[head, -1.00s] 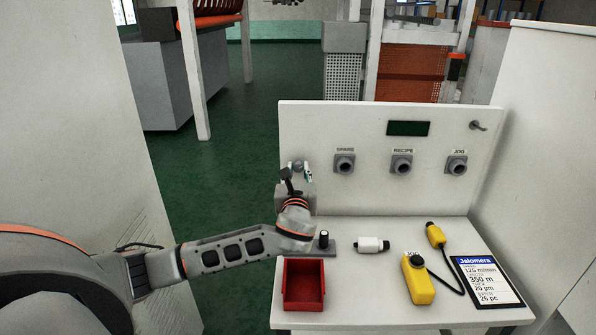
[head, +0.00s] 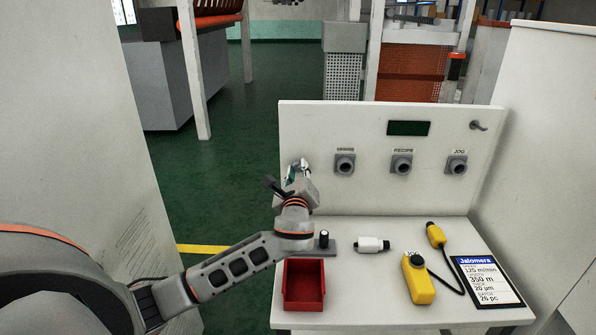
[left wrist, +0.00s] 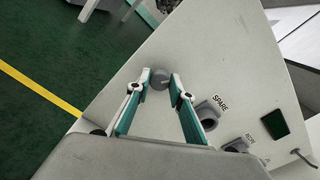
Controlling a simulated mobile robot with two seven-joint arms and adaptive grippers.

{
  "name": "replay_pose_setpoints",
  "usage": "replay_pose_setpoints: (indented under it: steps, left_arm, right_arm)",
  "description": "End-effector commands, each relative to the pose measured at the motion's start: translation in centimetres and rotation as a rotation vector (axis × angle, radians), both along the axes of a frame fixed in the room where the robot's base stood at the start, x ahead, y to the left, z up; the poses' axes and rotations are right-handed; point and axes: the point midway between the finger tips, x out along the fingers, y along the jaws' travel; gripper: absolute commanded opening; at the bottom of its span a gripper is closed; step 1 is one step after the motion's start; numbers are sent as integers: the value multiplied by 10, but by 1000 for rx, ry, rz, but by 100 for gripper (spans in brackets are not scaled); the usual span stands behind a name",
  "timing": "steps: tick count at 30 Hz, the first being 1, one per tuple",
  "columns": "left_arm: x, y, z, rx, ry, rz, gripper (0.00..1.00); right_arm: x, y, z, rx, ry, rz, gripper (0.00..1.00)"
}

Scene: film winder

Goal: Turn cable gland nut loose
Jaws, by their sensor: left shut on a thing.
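The cable gland nut (left wrist: 160,79) is a small round grey piece on the left part of the white upright panel (head: 440,190). My left gripper (left wrist: 159,75) is shut on it, with one fingertip on each side in the left wrist view. In the head view the left gripper (head: 298,169) reaches the panel's left edge, and its own wrist hides part of the panel there. The nut is hard to make out in the head view. My right gripper is in neither view.
Grey sockets marked SPARE (head: 345,164), RECIPE (head: 402,165) and JOG (head: 456,166) stick out of the panel. On the bench are a red bin (head: 304,306), a white connector (head: 372,245), a yellow pendant (head: 418,281) with its cable, and a printed card (head: 486,282).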

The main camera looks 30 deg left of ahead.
Motion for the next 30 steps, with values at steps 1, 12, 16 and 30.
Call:
replay_pose_setpoints:
  steps: [1, 12, 16, 30]
  left_arm:
    - [-1, -1, -2, -43, -22, 1, 0]
    - [-1, 0, -3, -343, -206, 2, 0]
    - [-1, 0, -3, -449, -271, 2, 0]
    - [-1, 1, -4, -829, -504, 4, 0]
  right_arm:
    - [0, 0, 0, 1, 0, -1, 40]
    - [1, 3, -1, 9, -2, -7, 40]
    - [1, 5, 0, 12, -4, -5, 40]
    - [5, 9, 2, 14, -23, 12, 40]
